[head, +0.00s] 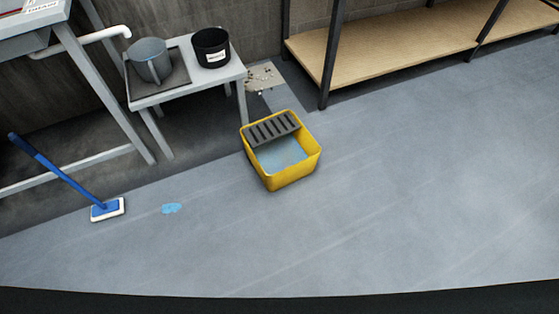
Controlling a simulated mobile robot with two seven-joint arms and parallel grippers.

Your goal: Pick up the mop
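The mop (62,174) stands at the left of the head view. Its blue handle leans up and to the left, and its blue and white head (108,209) rests on the grey floor. The top of the handle is in front of the metal table frame. A small blue puddle (171,208) lies on the floor to the right of the mop head, apart from it. A yellow mop bucket (297,176) with a dark grey slatted wringer and bluish water stands farther right. Neither of my grippers shows in this view.
A small grey table (170,91) holds a grey pot (151,62) and a black pot (211,48). A metal sink frame (104,92) stands at the upper left. A wooden shelf (400,45) with dark posts is along the back wall. The floor at the centre and right is clear.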

